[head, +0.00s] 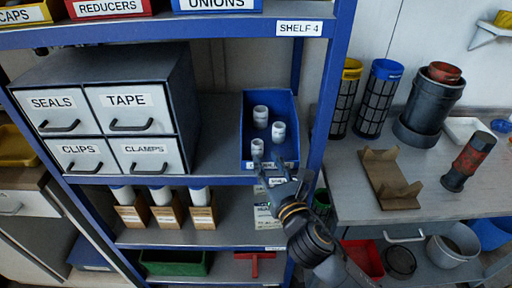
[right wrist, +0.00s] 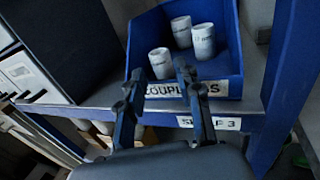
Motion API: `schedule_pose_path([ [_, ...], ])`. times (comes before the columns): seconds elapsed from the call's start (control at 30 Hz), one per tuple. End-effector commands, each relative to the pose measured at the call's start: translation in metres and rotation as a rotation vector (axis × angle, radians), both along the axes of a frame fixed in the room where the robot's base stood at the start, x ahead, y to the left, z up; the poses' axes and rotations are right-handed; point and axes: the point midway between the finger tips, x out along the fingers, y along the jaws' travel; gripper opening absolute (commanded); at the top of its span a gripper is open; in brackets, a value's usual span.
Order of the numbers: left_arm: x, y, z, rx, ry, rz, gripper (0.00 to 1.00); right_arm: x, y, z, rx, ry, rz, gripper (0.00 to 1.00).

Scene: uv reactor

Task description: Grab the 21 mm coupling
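Three white couplings stand upright in a blue bin (head: 246,155) on the shelf: one at the back (head: 260,115), one at the right (head: 278,132) and one at the front left (head: 256,147). They have dark print; I cannot read any size. My right gripper (head: 268,163) is open and empty at the bin's front edge, close to the front-left coupling. In the right wrist view the two fingers (right wrist: 159,78) stand apart before the bin's label, partly covering it, with the front coupling (right wrist: 160,63) just beyond them. My left gripper is not in view.
A drawer cabinet (head: 107,112) stands left of the bin, and a blue shelf post (head: 326,90) stands to its right. The shelf above (head: 180,32) carries labelled bins. White bottles (head: 161,194) stand below. The right-hand bench holds a brown cradle (head: 388,180) and several cylinders.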

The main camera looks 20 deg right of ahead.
Motion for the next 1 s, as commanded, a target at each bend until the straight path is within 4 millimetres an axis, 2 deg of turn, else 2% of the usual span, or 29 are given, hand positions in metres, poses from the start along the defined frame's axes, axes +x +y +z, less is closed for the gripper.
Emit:
schedule_pose_path([
  [0.1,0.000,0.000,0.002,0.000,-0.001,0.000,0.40,0.018,0.001,0.001,0.000,-0.002,0.000,0.34],
  [0.37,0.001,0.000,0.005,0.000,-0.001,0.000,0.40,0.038,0.002,0.003,0.003,-0.001,0.000,0.34],
  [0.6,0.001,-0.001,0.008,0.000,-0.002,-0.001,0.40,0.072,0.004,0.003,0.004,0.000,0.001,0.34],
  [0.9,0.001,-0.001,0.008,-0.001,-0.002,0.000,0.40,0.078,0.004,0.002,0.002,0.001,0.002,0.34],
  [0.97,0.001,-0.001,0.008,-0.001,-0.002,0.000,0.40,0.078,0.004,0.002,0.002,0.001,0.002,0.24],
  [1.0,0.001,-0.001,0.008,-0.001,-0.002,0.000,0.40,0.078,0.004,0.002,0.002,0.001,0.002,0.16],
])
